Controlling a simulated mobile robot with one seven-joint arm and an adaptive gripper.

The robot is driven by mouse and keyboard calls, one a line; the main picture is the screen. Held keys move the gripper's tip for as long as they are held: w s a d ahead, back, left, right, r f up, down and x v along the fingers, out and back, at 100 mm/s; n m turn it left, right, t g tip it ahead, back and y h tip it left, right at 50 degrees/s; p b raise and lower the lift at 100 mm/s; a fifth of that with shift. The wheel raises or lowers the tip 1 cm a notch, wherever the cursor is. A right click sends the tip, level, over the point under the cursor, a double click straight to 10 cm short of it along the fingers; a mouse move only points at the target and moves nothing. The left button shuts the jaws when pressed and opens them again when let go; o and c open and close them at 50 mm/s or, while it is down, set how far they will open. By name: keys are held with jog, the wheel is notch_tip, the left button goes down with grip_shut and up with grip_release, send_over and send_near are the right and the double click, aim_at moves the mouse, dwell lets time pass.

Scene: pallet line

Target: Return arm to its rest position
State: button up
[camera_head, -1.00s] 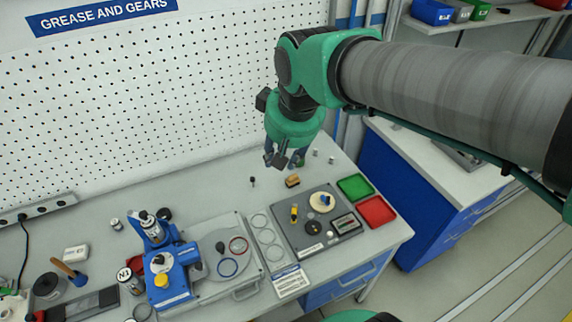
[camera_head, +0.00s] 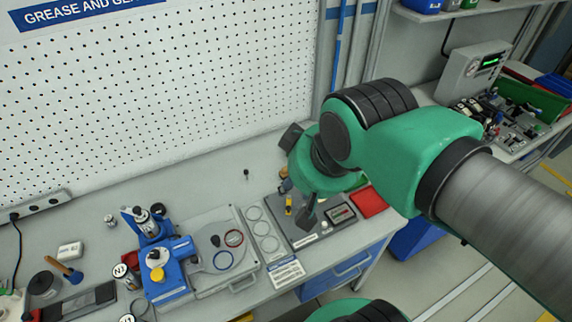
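My gripper (camera_head: 307,213) hangs at the end of my green and grey arm (camera_head: 410,140), over the right part of the workbench. It points down in front of the grey parts plate (camera_head: 310,238). Its fingers are dark and partly hidden by the wrist, so I cannot tell whether they are open or shut. I see no object clearly held in it. My arm reaches in from the right edge of the picture.
A blue device (camera_head: 165,270) stands on the bench beside a grey plate with rings (camera_head: 215,258). A red tray (camera_head: 368,201) lies right of my gripper. A white pegboard (camera_head: 150,100) rises behind. A second bench with equipment (camera_head: 485,75) stands at the back right.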

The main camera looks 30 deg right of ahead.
notch_tip(320, 180, down, 4)
jog(key=b, duration=0.3)
jog(key=shift+b, duration=0.4)
